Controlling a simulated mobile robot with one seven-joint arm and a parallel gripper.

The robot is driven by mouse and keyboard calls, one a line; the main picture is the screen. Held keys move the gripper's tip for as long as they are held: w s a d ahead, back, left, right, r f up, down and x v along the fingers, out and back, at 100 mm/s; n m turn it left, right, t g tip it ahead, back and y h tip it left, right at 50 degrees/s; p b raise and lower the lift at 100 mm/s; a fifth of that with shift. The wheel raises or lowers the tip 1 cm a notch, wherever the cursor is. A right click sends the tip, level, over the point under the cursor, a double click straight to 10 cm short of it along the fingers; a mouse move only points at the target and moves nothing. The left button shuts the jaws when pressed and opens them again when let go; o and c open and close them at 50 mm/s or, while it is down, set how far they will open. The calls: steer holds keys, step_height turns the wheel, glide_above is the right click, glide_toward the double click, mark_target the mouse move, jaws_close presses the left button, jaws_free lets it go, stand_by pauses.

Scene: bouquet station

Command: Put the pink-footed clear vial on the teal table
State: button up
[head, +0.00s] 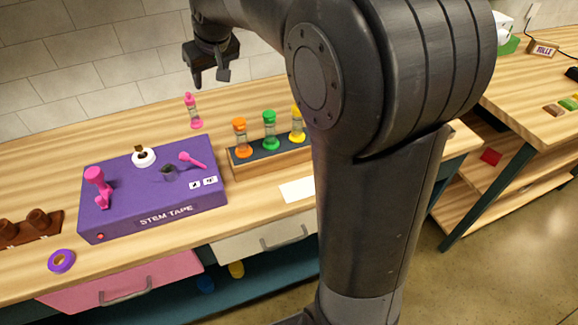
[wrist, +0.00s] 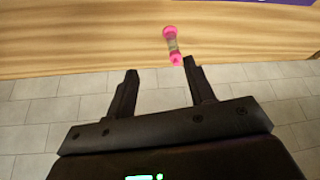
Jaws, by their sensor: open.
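The pink-footed clear vial (head: 193,111) has a pink top and a pink foot. It stands on the wooden table near its back edge, behind the purple stem tape box. In the wrist view the vial (wrist: 172,45) shows just beyond the right fingertip. My gripper (head: 210,76) is open and empty, above the table near the back wall, apart from the vial. In the wrist view my gripper's two fingers (wrist: 160,72) are spread wide with nothing between them. A teal-framed table (head: 476,201) with a wooden top stands at the right, partly hidden by my arm.
The purple stem tape box (head: 150,216) carries pink parts. A wooden rack (head: 265,166) holds orange, green and yellow footed vials. A purple tape roll (head: 61,261) and brown holder (head: 28,228) lie at left. My arm hides the table's right part.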

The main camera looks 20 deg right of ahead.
steer(key=s+d+f+m, duration=0.1)
steer(key=s+d, duration=0.1)
steer(key=s, duration=0.8)
steer(key=s+d+f+m+h, duration=0.1)
steer(key=s+d, duration=0.2)
steer(key=s, duration=0.8)
steer(key=s+d+f+m, duration=0.1)
steer(key=s+d, duration=0.1)
steer(key=s, duration=0.8)
steer(key=shift+s+d+f+t, duration=0.15)
steer(key=shift+d+f+t, duration=0.15)
steer(key=shift+t, duration=0.1)
